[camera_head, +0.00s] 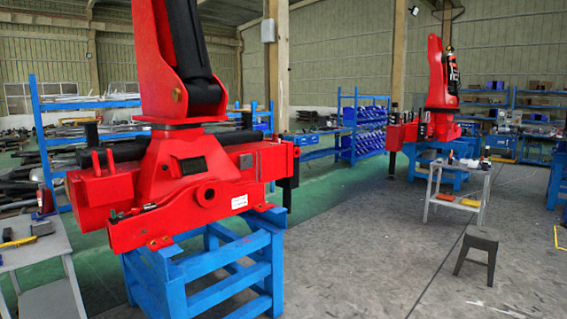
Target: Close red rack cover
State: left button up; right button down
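A large red crane (215,186) stands in the left half of the head view, with its boom rising out of the top of the frame. It rests on a blue frame stand (262,276). I cannot make out a distinct red rack cover, or whether one is open or closed. Neither of my grippers is in view.
A grey table (40,250) with small tools stands at the left edge. A light cart (482,182) and a dark stool (481,238) stand at the right. A second red crane (438,90) is farther back. The grey floor (375,255) between is clear.

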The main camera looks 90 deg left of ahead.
aim_at(174, 165)
jog(key=k+j+u, duration=0.15)
jog(key=j+u, duration=0.25)
jog(key=k+j+u, duration=0.1)
jog(key=j+u, duration=0.15)
jog(key=u, duration=0.15)
jog(key=k+j+u, duration=0.1)
jog(key=j+u, duration=1.15)
jog(key=i+l, duration=0.05)
jog(key=l, duration=0.05)
